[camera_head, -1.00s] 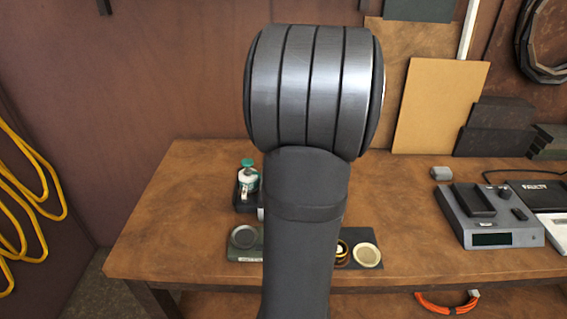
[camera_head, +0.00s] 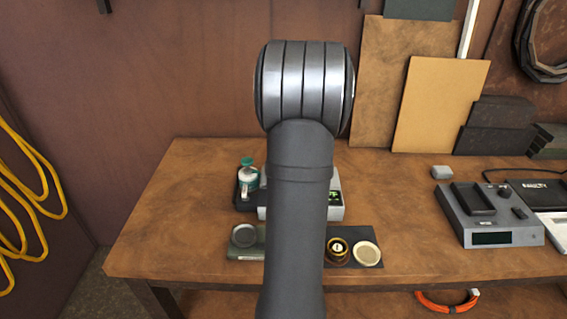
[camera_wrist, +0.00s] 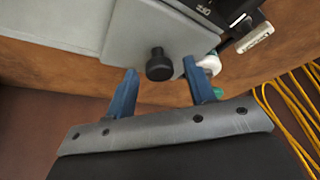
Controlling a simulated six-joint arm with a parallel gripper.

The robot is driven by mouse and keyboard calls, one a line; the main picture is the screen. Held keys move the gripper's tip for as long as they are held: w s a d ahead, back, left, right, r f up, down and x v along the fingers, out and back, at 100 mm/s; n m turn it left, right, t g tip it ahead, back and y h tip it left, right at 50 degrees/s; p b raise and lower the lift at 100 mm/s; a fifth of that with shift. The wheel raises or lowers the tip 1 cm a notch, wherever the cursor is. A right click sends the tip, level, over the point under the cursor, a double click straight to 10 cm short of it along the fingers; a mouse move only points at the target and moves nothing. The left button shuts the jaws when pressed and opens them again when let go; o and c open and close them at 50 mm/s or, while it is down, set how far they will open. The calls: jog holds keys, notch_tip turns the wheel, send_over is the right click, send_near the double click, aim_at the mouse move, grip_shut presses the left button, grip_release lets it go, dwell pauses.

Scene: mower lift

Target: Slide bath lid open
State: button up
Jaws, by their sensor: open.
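The bath is a pale grey box (camera_head: 335,212) on the bench, mostly hidden behind my arm in the head view. In the wrist view its flat grey lid (camera_wrist: 180,25) carries a round black knob (camera_wrist: 159,65) near the edge. My gripper (camera_wrist: 160,68) is open, with two blue fingers, one on each side of the knob. The knob shows between the fingertips, with a gap on both sides. I cannot tell whether the fingers are low enough to be level with it. My gripper is hidden in the head view.
A green-capped bottle (camera_head: 248,175) stands in a dark holder beside the bath. In front lie a grey round dish (camera_head: 244,236), a dark jar (camera_head: 338,250) and a cream dish (camera_head: 367,253). A grey device (camera_head: 490,215) is at right. Bare bench lies between.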

grip_shut()
jog(key=d, duration=0.9)
jog(key=shift+d, duration=0.4)
grip_release()
jog(key=v, duration=1.7)
jog(key=shift+r, duration=0.25)
